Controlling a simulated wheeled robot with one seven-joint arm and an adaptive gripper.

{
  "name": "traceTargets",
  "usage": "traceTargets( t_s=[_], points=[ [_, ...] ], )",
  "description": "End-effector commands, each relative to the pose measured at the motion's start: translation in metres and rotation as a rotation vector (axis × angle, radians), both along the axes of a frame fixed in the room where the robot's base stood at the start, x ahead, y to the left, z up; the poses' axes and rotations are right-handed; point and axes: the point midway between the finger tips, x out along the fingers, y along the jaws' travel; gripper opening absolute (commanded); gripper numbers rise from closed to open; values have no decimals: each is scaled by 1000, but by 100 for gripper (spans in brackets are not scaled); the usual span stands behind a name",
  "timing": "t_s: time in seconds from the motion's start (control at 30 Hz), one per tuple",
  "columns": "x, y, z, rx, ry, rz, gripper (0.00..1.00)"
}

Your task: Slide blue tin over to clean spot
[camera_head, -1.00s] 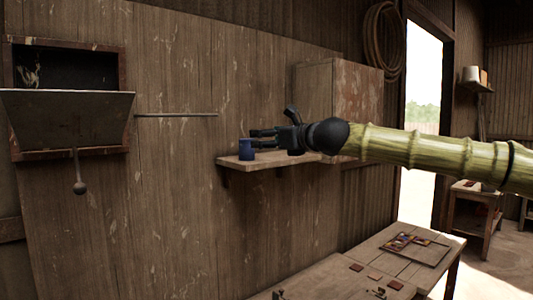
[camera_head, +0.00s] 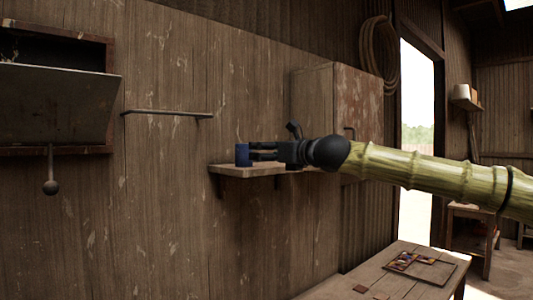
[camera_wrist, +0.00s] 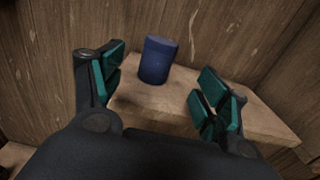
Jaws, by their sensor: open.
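The blue tin (camera_head: 242,155) stands upright on a small wooden wall shelf (camera_head: 232,171), near the shelf's left end. It also shows in the wrist view (camera_wrist: 157,60), past my fingertips and nearer the left finger. My gripper (camera_head: 258,151) reaches in from the right at about the tin's height. In the wrist view my gripper (camera_wrist: 160,85) is open, with green pads on both sides and nothing between them. In the head view the fingertips are very close to the tin's right side; I cannot tell whether they touch. No distinct clean spot can be made out on the shelf.
A wooden cabinet (camera_head: 322,105) stands behind my arm on the right. A thin bar (camera_head: 168,113) runs along the wall to the left, beside a hatch with a flap (camera_head: 58,103). A worktable (camera_head: 392,283) with tiles lies below. The wall is close behind the shelf.

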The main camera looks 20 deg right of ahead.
Motion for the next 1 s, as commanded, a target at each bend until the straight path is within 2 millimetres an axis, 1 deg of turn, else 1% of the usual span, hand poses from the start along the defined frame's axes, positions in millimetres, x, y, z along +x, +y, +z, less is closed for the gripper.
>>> traceTargets(
  t_s=[0.17,0.8,1.0],
  points=[
    [9,5,0,-2,2,1,74],
    [79,32,0,-2,2,2,74],
    [95,38,0,0,1,1,74]
  ],
)
